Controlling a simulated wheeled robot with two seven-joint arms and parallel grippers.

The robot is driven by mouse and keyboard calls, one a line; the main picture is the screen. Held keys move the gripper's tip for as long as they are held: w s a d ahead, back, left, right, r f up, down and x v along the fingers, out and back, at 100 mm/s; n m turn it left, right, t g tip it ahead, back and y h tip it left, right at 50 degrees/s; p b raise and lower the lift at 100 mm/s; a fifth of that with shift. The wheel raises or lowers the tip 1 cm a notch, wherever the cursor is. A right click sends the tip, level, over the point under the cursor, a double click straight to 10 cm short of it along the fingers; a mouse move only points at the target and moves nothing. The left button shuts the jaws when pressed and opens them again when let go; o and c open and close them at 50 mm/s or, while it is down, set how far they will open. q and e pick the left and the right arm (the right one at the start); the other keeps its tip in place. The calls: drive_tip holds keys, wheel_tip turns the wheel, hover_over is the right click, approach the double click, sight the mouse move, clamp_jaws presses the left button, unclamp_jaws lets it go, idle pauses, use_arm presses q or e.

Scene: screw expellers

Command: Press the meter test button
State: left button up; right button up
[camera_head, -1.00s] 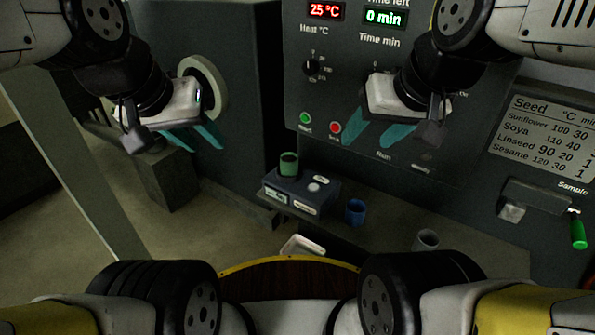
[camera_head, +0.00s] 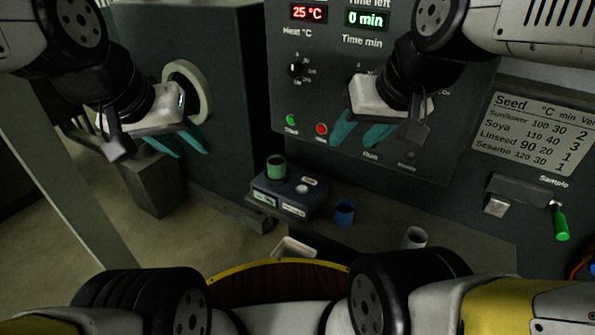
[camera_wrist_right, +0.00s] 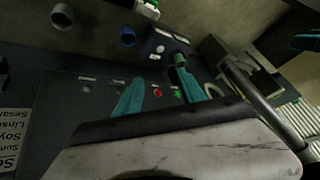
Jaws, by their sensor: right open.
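The meter (camera_head: 271,201) is a small blue-grey box on the dark ledge, with a green cup (camera_head: 276,167) on top and pale labels on its front. A round whitish button (camera_head: 302,189) is on its top, right of the cup. The meter also shows in the right wrist view (camera_wrist_right: 157,42), beyond the fingertips. My right gripper (camera_head: 352,145) is open and empty, in front of the control panel, above and right of the meter. Its teal fingers (camera_wrist_right: 160,82) show apart in the wrist view. My left gripper (camera_head: 192,154) is open and empty, left of and above the meter.
A blue cup (camera_head: 344,212) and a grey cup (camera_head: 414,238) stand right of the meter. A white container (camera_head: 294,248) is below it. The panel has green (camera_head: 291,120) and red (camera_head: 321,129) buttons. A green-handled sample lever (camera_head: 560,222) is at right.

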clamp_jaws()
idle(1.4)
